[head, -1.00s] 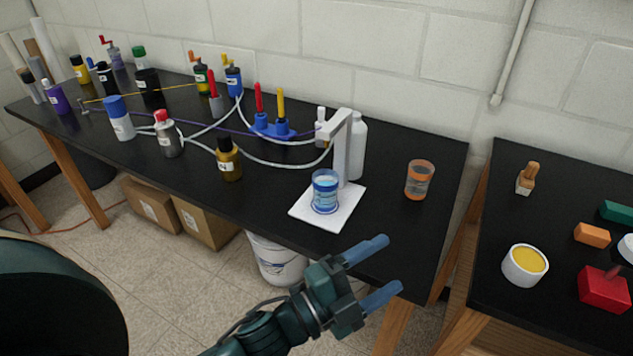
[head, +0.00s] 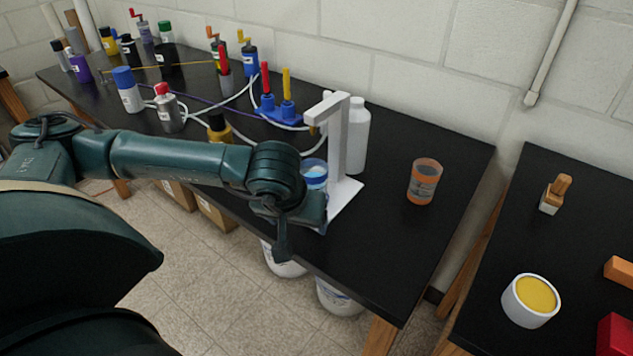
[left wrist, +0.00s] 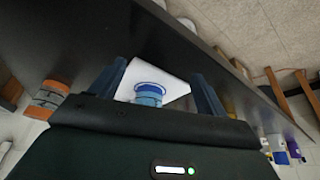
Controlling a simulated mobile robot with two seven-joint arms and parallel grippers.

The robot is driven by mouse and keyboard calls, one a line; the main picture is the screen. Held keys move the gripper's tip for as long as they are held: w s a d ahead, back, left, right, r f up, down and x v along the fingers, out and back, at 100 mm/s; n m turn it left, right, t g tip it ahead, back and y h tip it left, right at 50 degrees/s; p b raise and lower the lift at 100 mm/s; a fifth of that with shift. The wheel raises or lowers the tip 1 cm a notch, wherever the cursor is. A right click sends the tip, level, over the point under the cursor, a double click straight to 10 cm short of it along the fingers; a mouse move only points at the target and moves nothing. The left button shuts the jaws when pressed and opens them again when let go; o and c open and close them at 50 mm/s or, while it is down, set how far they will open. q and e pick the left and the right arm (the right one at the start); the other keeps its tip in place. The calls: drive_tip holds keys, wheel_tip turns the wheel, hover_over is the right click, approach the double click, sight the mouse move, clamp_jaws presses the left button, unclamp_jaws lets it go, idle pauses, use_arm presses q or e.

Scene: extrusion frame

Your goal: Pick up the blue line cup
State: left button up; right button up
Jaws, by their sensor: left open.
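The blue line cup (head: 314,172) is a clear cup with blue in it, standing on a white square base (head: 345,200) under a white post. In the head view my left arm and gripper (head: 318,215) hide most of it. In the left wrist view the cup (left wrist: 150,93) shows upside down between the two blue fingers of my left gripper (left wrist: 160,85). The fingers are apart and the gripper is open. Whether they touch the cup I cannot tell. My right gripper is not in view.
The white post stand (head: 340,130) rises right behind the cup, with a white bottle (head: 357,140) beside it. An orange-banded cup (head: 424,182) stands to the right. Tubes and bottles crowd the left. The black table's front right part (head: 385,260) is clear.

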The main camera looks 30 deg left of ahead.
sight(313, 183)
use_arm(q)
drive_tip(key=w+a, duration=0.1)
drive_tip(key=w, duration=0.2)
drive_tip(key=w+a+p, duration=0.1)
drive_tip(key=w, duration=0.2)
drive_tip(key=w+a, duration=0.1)
drive_tip(key=w, duration=0.3)
drive_tip(key=shift+p, duration=0.35)
drive_tip(key=shift+w+a+f, duration=0.15)
drive_tip(key=shift+w+f, duration=0.15)
drive_tip(key=shift+f, duration=0.25)
drive_tip(key=shift+c, duration=0.2)
drive_tip(key=c, duration=1)
